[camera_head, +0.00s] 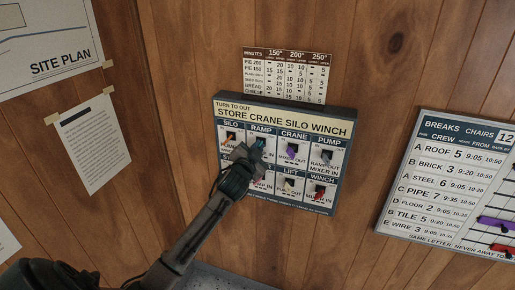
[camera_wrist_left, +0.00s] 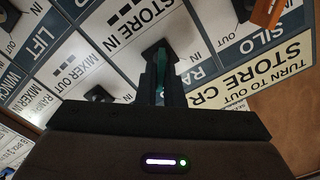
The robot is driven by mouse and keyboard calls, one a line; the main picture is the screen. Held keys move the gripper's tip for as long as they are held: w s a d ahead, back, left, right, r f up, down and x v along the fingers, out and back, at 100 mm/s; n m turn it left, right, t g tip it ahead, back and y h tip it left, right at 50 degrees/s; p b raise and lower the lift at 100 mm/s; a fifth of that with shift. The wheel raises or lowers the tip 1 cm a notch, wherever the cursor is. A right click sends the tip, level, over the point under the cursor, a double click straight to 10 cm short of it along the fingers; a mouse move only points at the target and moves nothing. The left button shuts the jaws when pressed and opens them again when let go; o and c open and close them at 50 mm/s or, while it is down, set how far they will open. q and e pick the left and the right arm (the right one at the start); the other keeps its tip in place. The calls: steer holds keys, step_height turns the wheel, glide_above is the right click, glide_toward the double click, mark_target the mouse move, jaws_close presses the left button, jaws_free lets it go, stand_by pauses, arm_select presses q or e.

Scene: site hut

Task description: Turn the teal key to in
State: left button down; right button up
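The key panel (camera_head: 270,112) hangs on the wood wall, with two rows of labelled keys. The teal key (camera_head: 261,143) is in the top row under the RAMP label, partly hidden by my gripper. My left gripper (camera_head: 244,154) is at the panel in front of it. In the left wrist view the teal key (camera_wrist_left: 161,72) shows as a thin strip between the two close dark fingers (camera_wrist_left: 162,88), which look shut on it. The fingers hide most of its shape and its exact angle. My right gripper is in neither view.
Neighbouring keys sit close by: orange (camera_head: 231,136) under SILO, purple (camera_head: 292,149) under CRANE, white (camera_head: 288,186) under LIFT, red (camera_head: 319,194) under WINCH. A minutes chart (camera_head: 287,76) is above the panel. A breaks board (camera_head: 450,165) hangs to the right, with bare wall between.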

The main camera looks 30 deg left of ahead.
arm_select(q)
steer(key=shift+f+n, duration=0.1)
steer(key=shift+n, duration=0.2)
steer(key=shift+s+a+n+b, duration=0.15)
steer(key=shift+n+b, duration=1.55)
steer(key=shift+n, duration=0.85)
steer(key=shift+w+a+n+b, duration=0.15)
steer(key=shift+n+b, duration=1.55)
steer(key=shift+n, duration=0.9)
steer(key=shift+s+a+n+b, duration=0.15)
steer(key=shift+n+b, duration=1.55)
steer(key=shift+n, duration=0.85)
steer(key=c, duration=1.6)
jaws_free()
steer(key=shift+o, duration=0.2)
